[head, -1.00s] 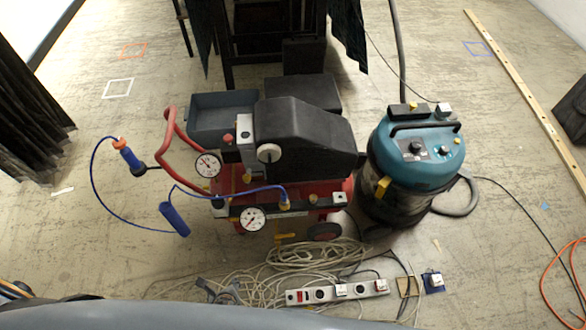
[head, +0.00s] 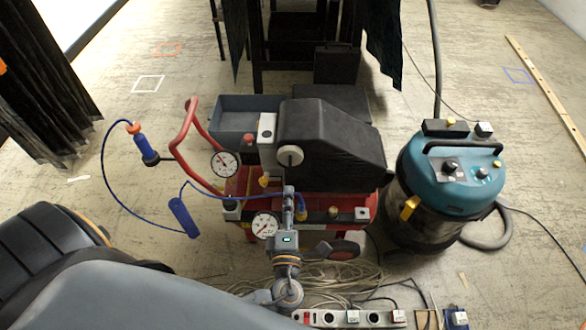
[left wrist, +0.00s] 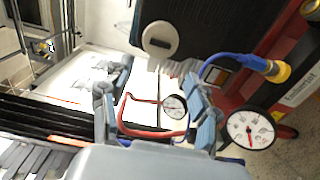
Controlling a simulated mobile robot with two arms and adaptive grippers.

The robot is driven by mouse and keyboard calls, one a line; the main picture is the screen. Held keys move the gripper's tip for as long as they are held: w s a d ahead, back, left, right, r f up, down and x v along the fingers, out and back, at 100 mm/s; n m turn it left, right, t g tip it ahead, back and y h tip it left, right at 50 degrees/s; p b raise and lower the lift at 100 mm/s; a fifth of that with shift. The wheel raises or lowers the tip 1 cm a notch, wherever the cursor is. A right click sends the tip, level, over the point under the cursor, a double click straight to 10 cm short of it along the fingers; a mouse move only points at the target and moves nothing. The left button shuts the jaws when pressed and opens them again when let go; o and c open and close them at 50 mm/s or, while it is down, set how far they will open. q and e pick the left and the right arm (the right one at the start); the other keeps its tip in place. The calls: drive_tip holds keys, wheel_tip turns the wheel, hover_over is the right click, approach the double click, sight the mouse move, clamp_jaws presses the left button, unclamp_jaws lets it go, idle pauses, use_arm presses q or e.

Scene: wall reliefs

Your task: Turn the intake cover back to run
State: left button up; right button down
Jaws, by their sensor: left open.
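The intake cover looks to be the round cream disc (head: 291,156) on the front of the black compressor housing (head: 330,140). In the left wrist view the disc (left wrist: 160,40) shows with a short dark slot across it. My left gripper (head: 290,200) is just below the disc in the head view, in front of the red compressor base. In the left wrist view its two fingers (left wrist: 155,102) stand wide apart with nothing held, and the disc lies beyond them, apart from both. My right gripper is not in view.
A teal vacuum (head: 455,175) stands at right. Loose cables and a power strip (head: 360,318) lie on the floor in front.

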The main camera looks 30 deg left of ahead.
sight(290, 163)
use_arm(q)
drive_tip(key=b+x, duration=0.1)
drive_tip(key=x, duration=0.9)
drive_tip(key=shift+f, duration=0.1)
drive_tip(key=shift+w+a, duration=0.35)
drive_tip(key=shift+w, duration=0.15)
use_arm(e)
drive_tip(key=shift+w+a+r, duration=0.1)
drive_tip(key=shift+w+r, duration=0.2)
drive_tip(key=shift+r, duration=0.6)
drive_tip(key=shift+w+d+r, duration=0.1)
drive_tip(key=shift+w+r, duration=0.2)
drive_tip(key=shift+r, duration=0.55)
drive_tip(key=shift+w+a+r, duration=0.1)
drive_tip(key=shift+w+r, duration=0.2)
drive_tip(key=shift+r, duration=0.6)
use_arm(q)
drive_tip(key=c, duration=1.2)
